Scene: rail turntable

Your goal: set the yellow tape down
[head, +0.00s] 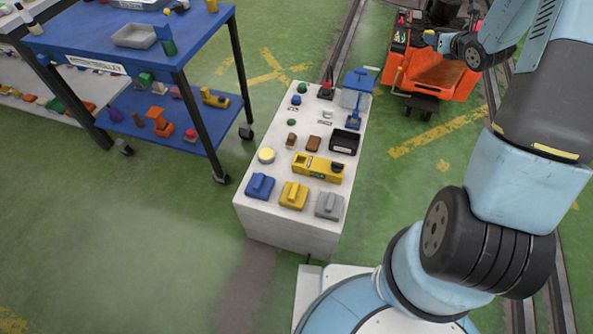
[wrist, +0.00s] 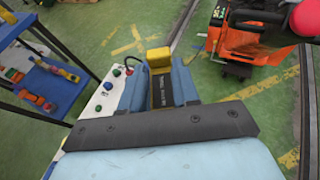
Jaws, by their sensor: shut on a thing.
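The yellow tape (wrist: 158,57) shows as a small yellow block between the fingertips of my gripper (wrist: 158,82) in the wrist view. The gripper's two blue fingers are shut on it. In the head view a small yellow piece (head: 430,37) shows at the end of my gripper (head: 440,42), at the upper right, in front of the orange cart. The tape is held in the air. The white console (head: 244,212) stands left of the gripper in the head view, and its edge with buttons shows left of the fingers in the wrist view.
The console holds a black bin (head: 344,142), a yellow tool (head: 318,168), a yellow disc (head: 266,155), several blocks and a blue stand (head: 356,84). A blue table (head: 85,38) stands at the left. The orange cart (head: 432,76) sits on the rails behind. Green floor between is free.

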